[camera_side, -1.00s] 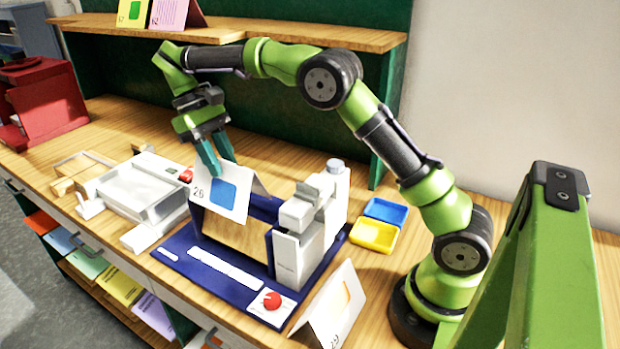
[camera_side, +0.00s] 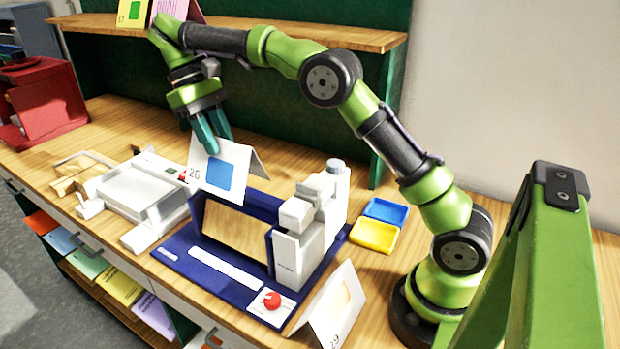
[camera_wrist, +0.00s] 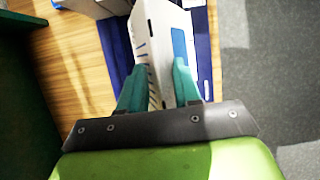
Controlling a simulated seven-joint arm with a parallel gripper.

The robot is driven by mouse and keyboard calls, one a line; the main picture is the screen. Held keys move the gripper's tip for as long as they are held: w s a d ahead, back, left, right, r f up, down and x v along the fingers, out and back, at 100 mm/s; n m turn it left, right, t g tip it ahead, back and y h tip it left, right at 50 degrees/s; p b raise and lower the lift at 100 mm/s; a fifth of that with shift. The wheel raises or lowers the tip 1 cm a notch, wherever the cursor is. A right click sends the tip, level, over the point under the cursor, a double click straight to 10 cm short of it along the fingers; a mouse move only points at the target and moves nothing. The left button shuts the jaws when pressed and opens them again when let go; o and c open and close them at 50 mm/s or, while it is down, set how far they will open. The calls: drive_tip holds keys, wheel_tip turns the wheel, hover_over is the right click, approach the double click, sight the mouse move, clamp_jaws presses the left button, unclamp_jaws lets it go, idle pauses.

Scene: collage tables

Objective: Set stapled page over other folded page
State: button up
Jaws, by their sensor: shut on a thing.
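My gripper (camera_side: 212,138) is shut on a folded white page marked 26 (camera_side: 220,172) with a blue square on its face. It holds the page by its fold above the blue stapling machine (camera_side: 262,289). In the wrist view the same page (camera_wrist: 160,35) stands between my teal fingers (camera_wrist: 158,88). Another folded page marked 29 (camera_side: 333,309) stands like a tent on the table at the machine's right front. Staples cannot be made out on either page.
The machine has a white upright head (camera_side: 318,220) and a red button (camera_side: 272,300). A blue tray (camera_side: 386,211) and a yellow tray (camera_side: 373,236) lie to its right. A white device (camera_side: 143,190) stands left. A shelf (camera_side: 290,32) runs above the back.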

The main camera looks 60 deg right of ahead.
drive_tip(key=shift+r, duration=0.4)
drive_tip(key=s+a+r+n+h, duration=0.3)
drive_tip(key=s+a+n, duration=0.3)
drive_tip(key=s, duration=0.2)
drive_tip(key=n+t+h, duration=0.2)
drive_tip(key=n+t, duration=0.3)
drive_tip(key=n, duration=0.7)
hover_over(329, 289)
wheel_tip(329, 289, down, 3)
drive_tip(key=shift+a+f, duration=0.2)
drive_tip(key=shift+f, duration=4.4)
drive_tip(key=shift+a+f, duration=0.15)
drive_tip(key=shift+f, duration=4.45)
